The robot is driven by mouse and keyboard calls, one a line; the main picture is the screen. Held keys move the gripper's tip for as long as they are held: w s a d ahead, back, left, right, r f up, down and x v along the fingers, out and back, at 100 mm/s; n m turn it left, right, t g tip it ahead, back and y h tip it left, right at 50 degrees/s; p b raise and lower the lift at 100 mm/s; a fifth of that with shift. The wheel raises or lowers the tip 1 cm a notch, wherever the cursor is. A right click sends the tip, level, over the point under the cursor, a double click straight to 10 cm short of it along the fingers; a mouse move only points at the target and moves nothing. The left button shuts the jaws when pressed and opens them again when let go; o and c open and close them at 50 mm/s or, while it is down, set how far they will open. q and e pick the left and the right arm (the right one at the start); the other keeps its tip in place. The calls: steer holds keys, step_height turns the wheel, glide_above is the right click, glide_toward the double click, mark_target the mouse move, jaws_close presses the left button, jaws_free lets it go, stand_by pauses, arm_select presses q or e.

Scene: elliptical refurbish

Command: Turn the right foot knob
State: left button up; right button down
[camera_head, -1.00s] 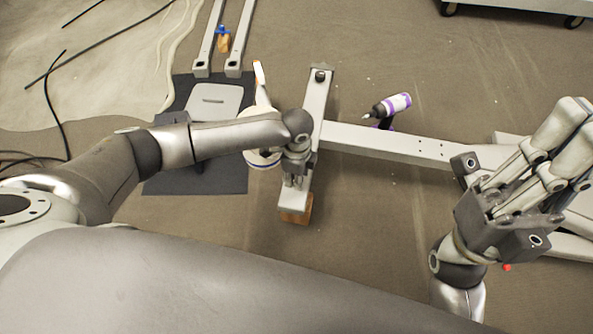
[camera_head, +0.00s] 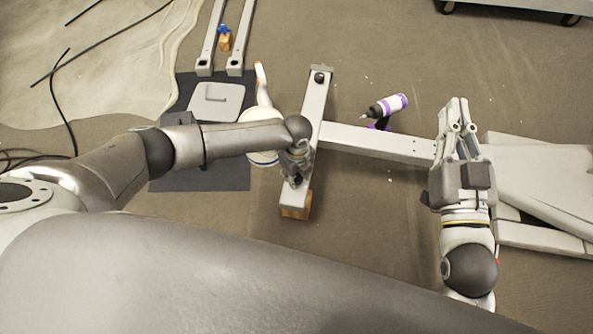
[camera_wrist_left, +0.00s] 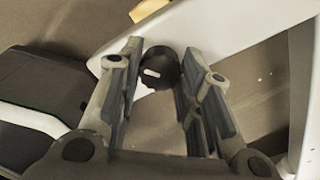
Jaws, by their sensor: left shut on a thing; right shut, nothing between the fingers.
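The grey foot bar (camera_head: 313,98) of the frame lies on the floor in the middle of the head view. A dark knob (camera_head: 319,77) sits at its far end. At its near end, my left gripper (camera_head: 296,178) points down and hides the knob there from the head camera. The left wrist view shows that dark round foot knob (camera_wrist_left: 160,70), with a pale slot mark, between the fingertips of my left gripper, which is shut on it. My right gripper (camera_head: 457,104) is shut and empty, above the right end of the long beam.
The long beam (camera_head: 375,141) runs right from the foot bar to pale panels (camera_head: 545,185). A wooden block (camera_head: 296,211) is under the bar's near end. A purple and white drill-like tool (camera_head: 388,107) stands behind the beam. A dark mat (camera_head: 225,181) lies left.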

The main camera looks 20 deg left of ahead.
arm_select(q)
steer(key=m+p, duration=0.1)
steer(key=m, duration=0.3)
steer(key=shift+m, duration=0.3)
steer(key=m, duration=0.2)
steer(key=shift+m, duration=2.2)
arm_select(e)
step_height(320, 180, down, 8)
steer(key=s+d+g+h, duration=0.1)
steer(key=g, duration=0.3)
steer(key=shift+d+g+h, duration=0.25)
steer(key=shift+g+h, duration=0.05)
arm_select(q)
steer(key=shift+s, duration=0.1)
steer(key=o, duration=1.1)
steer(key=shift+c, duration=0.2)
